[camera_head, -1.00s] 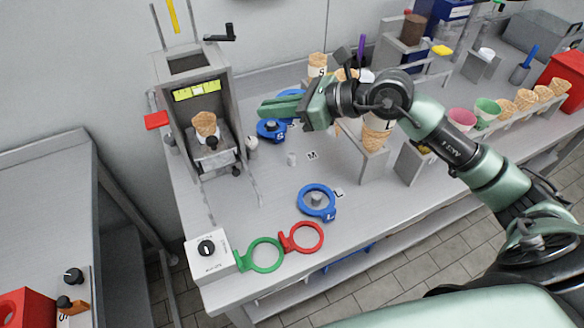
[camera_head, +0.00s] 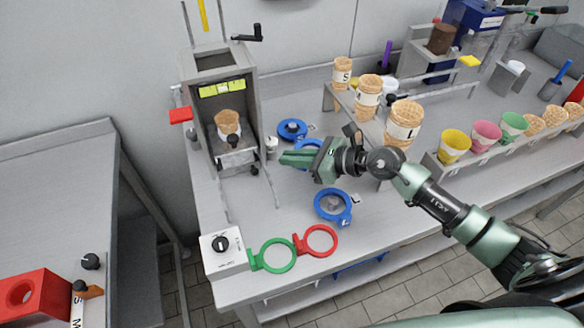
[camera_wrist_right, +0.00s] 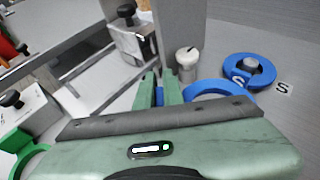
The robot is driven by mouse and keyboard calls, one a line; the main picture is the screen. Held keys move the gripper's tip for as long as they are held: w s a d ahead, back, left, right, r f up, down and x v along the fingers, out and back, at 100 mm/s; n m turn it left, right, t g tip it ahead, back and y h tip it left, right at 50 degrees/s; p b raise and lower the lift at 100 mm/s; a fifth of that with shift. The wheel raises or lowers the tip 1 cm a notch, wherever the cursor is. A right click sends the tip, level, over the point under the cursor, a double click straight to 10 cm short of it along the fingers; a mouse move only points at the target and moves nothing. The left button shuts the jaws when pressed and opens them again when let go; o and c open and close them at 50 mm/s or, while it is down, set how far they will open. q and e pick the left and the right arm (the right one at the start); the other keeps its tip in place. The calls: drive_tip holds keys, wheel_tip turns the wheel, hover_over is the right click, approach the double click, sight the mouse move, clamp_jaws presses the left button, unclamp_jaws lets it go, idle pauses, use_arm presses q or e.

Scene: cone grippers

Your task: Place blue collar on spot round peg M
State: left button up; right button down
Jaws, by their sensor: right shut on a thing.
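My right gripper (camera_head: 290,158) is shut on the tab of a blue collar (camera_head: 309,145), whose ring shows partly behind the fingers. In the right wrist view, the blue tab lies between the fingertips (camera_wrist_right: 160,88) and the ring (camera_wrist_right: 218,87) extends to the right. The round peg M and its label are hidden in the head view, and I cannot tell the ring's height above the table. Another blue collar marked S (camera_head: 292,128) sits around a peg at the back. A blue collar marked L (camera_head: 333,190) sits around a peg in front. My left gripper is not in view.
A press-like machine (camera_head: 222,100) holding a cone stands left, with a small white-topped post (camera_head: 271,147) beside it. A cone rack (camera_head: 375,120) stands right. Green (camera_head: 273,269) and red (camera_head: 317,255) rings lie at the front edge, beside a white knob box (camera_head: 222,250).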

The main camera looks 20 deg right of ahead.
sight(292, 178)
drive_tip(key=shift+f, duration=2)
drive_tip(key=shift+f+b, duration=0.2)
drive_tip(key=shift+b, duration=0.2)
drive_tip(key=c, duration=1.5)
unclamp_jaws()
drive_tip(key=shift+c, duration=0.2)
drive_tip(key=shift+r, duration=0.1)
drive_tip(key=shift+r+p, duration=0.2)
drive_tip(key=shift+p, duration=0.1)
drive_tip(key=b+v, duration=0.1)
drive_tip(key=v, duration=0.2)
drive_tip(key=b+v, duration=0.1)
drive_tip(key=v, duration=0.2)
drive_tip(key=shift+s+d+f, duration=0.15)
drive_tip(key=shift+s+d, duration=0.1)
drive_tip(key=shift+s+d+r, duration=0.2)
drive_tip(key=shift+s+r, duration=0.05)
drive_tip(key=shift+r, duration=0.1)
